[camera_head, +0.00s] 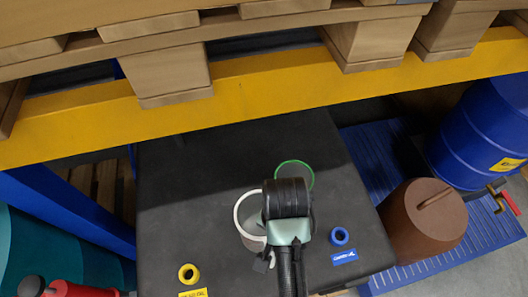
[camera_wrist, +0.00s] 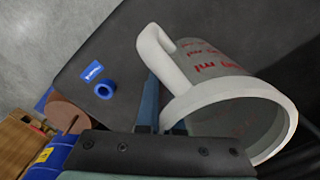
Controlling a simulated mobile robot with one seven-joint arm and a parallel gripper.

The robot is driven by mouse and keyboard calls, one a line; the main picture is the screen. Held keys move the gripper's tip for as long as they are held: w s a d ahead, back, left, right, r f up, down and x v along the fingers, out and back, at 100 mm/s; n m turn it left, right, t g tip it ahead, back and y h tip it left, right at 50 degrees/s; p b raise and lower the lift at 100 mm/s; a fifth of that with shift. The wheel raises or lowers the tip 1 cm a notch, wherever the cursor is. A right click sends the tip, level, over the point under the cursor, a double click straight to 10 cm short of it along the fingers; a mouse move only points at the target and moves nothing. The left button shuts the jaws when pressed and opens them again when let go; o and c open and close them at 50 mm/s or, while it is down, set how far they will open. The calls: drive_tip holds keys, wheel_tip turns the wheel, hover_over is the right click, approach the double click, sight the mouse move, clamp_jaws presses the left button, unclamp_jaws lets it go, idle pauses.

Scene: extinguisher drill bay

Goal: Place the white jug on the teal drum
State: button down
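The white jug has a thick white rim, a white handle and a see-through body with red ml markings. It fills the right of the wrist view (camera_wrist: 235,95), handle toward the top left. In the head view its white rim (camera_head: 239,220) shows just left of my gripper, which covers part of it. My gripper (camera_wrist: 160,115) has its narrow fingers close to the jug's rim and handle base; whether they touch or hold it I cannot tell. In the head view my gripper (camera_head: 270,255) is over the black top. The teal drum (camera_head: 60,252) is partly visible at the lower left.
A green ring (camera_head: 295,162) lies behind my wrist. Blue (camera_head: 339,229) and yellow (camera_head: 180,272) rings sit on the black top (camera_head: 180,180). A yellow beam (camera_head: 240,95) crosses behind. A brown lidded vessel (camera_head: 425,230) and blue drum (camera_head: 490,130) stand right; red objects (camera_head: 75,290) lower left.

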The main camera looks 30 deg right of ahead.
sight(263, 234)
wheel_tip(263, 234, down, 10)
drive_tip(key=shift+s+d+r+p, duration=0.15)
drive_tip(key=shift+p, duration=0.25)
drive_tip(key=c, duration=1.1)
unclamp_jaws()
